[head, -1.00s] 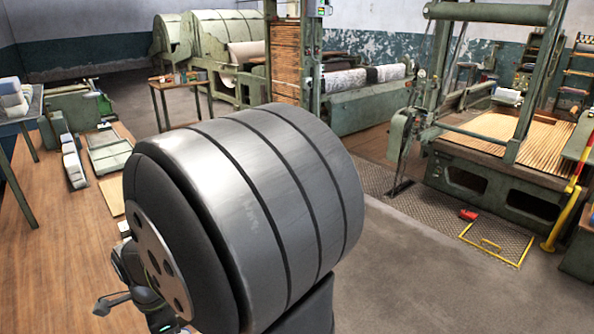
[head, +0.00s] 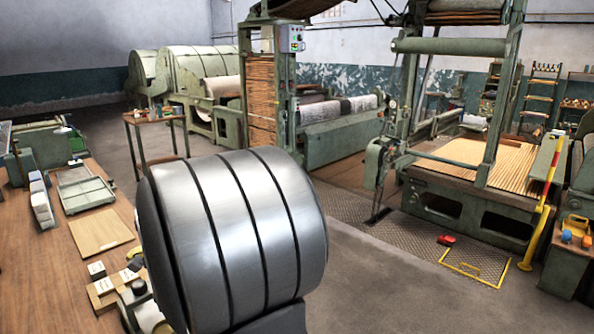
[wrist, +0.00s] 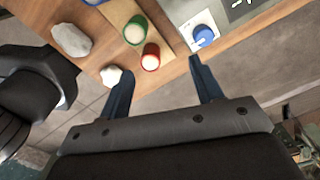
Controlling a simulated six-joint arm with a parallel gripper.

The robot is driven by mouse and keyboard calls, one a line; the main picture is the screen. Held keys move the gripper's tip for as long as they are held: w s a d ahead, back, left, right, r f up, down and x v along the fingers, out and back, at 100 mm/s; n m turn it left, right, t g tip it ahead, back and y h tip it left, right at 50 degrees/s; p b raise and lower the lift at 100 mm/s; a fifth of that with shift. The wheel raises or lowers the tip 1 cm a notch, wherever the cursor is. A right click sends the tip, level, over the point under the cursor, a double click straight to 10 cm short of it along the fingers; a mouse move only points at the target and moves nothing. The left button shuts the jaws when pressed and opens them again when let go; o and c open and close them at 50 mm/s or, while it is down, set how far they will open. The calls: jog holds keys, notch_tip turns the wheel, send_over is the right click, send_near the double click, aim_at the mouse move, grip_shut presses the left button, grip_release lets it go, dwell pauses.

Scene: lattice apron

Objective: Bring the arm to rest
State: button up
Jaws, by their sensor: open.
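My gripper (wrist: 158,92) shows in the wrist view with its two dark blue fingers well apart. It is open, and nothing is between the fingers. It hangs by the edge of a wooden worktop (wrist: 172,78), and grey floor shows beyond. In the head view a large grey banded part of my arm fills the lower middle, and the gripper is not in sight there.
Near my fingers in the wrist view are a red cup (wrist: 151,57), a green cup (wrist: 135,31), a pale lump (wrist: 71,40) and a blue knob (wrist: 203,36). A loom (head: 460,165) stands right. A yellow post (head: 541,205) and open floor (head: 370,275) lie right of my arm.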

jog(key=w+d+r+m, duration=0.1)
jog(key=w+d, duration=0.1)
jog(key=w, duration=0.3)
jog(key=a+f, duration=0.2)
jog(key=a, duration=0.2)
jog(key=s+a+f, duration=0.1)
jog(key=a+f, duration=0.2)
jog(key=a, duration=0.1)
jog(key=a+f, duration=0.2)
jog(key=a, duration=0.1)
jog(key=shift+s+a+f, duration=0.2)
jog(key=shift+s+a, duration=0.15)
jog(key=shift+a, duration=0.05)
jog(key=shift+a+f, duration=0.15)
jog(key=shift+f, duration=0.3)
